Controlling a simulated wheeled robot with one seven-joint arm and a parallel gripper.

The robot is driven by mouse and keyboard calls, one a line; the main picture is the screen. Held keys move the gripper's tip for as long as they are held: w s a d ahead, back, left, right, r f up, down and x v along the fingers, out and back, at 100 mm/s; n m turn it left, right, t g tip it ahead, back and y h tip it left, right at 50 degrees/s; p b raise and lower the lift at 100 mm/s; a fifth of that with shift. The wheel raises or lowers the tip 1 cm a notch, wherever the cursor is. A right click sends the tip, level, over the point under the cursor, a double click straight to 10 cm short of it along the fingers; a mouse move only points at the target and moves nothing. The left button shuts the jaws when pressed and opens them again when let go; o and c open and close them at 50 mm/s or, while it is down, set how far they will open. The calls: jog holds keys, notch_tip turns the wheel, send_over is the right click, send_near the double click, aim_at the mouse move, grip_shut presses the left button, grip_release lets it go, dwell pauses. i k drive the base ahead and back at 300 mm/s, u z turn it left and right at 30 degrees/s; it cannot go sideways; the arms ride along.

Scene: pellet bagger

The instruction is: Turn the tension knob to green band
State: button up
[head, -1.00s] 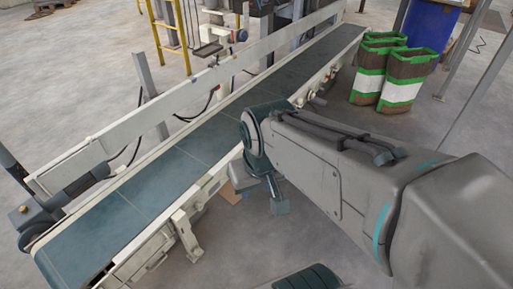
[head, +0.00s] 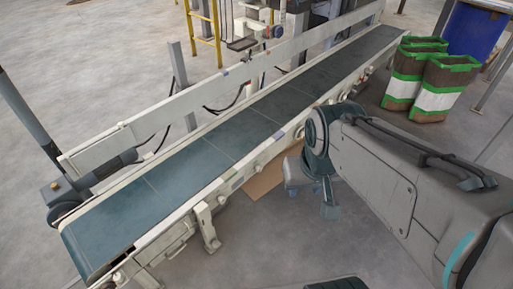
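A long conveyor (head: 205,150) with a dark belt and cream side rails runs from the lower left to the upper right. Small round fittings (head: 257,168) sit along its near side rail. I cannot tell which, if any, is the tension knob, and no green band can be made out. My gripper (head: 329,209) hangs below my wrist at the right of the conveyor's near side, apart from the rail. It is small and partly hidden by my arm, so its fingers cannot be read.
Several brown, white and green bags (head: 438,90) stand at the right near a blue drum (head: 473,30). A brown flat sheet (head: 270,178) lies on the floor beside the conveyor. A yellow ladder frame (head: 207,28) stands behind it.

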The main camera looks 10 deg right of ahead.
aim_at(259, 168)
jog(key=z, duration=0.2)
jog(key=i, duration=1.1)
jog(key=u, duration=0.3)
